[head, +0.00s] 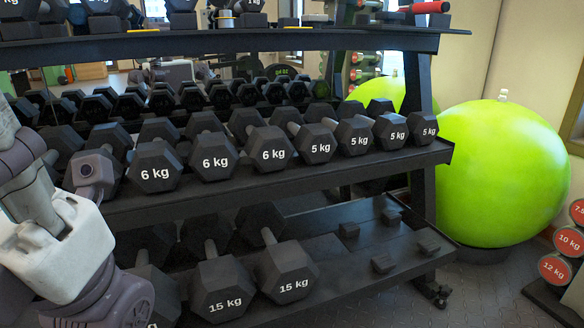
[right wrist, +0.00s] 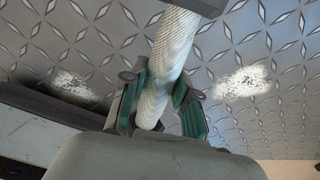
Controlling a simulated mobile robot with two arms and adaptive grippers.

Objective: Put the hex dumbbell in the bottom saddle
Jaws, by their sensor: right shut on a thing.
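In the right wrist view my right gripper (right wrist: 160,92) is shut around the pale knurled handle (right wrist: 170,60) of the hex dumbbell. Part of one dark dumbbell head (right wrist: 195,4) shows at the top edge; the other head is not clearly visible. The dumbbell is above a diamond-plate floor. In the head view, empty black saddles (head: 384,263) (head: 428,247) (head: 348,230) (head: 391,217) stand on the right part of the bottom shelf (head: 340,285). My right gripper and the held dumbbell are not in the head view. My left gripper is not in view.
Several 15 kg dumbbells (head: 222,288) sit left of the empty saddles. The middle shelf above (head: 350,172) holds 6 kg and 5 kg dumbbells. A green ball (head: 505,170) stands right of the rack, with red-ended weights (head: 556,268) at the far right. Floor in front is clear.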

